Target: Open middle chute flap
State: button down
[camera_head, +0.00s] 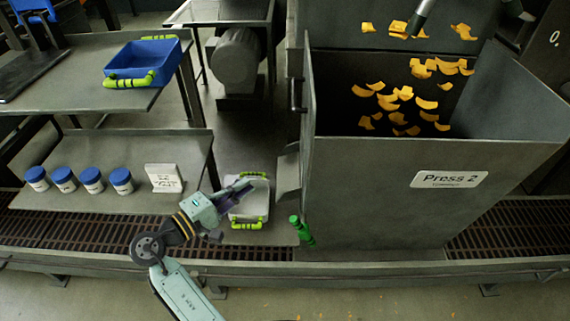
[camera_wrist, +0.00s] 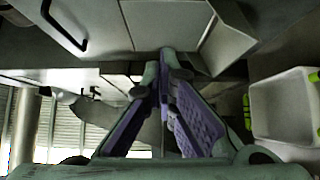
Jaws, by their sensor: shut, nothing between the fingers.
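Press 2 (camera_head: 400,190) is a large grey hopper with an open top. A grey metal chute (camera_head: 288,172) juts from its left side, and a pale angled piece, probably the same chute (camera_wrist: 228,38), shows in the wrist view. I cannot tell how far its flap is open. My gripper (camera_head: 250,186) is left of the chute, above the white bin. In the wrist view my gripper (camera_wrist: 168,54) has its purple fingers together at the tips, empty, near a pale panel edge. I cannot tell whether the tips touch it. A green-gripped handle (camera_head: 302,230) is low by the press.
A white bin (camera_head: 249,211) with green handles stands below the chute; the bin (camera_wrist: 285,128) is right in the wrist view. A black handle (camera_wrist: 66,28) is upper left there. Several blue-lidded jars (camera_head: 92,181) and a blue tray (camera_head: 121,71) are left.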

aim_at(303, 174)
jog(key=s+d+p+x, duration=0.2)
jog(key=p+x, duration=0.2)
jog(key=x, duration=0.9)
jog(key=shift+w, duration=0.1)
dwell(0.4)
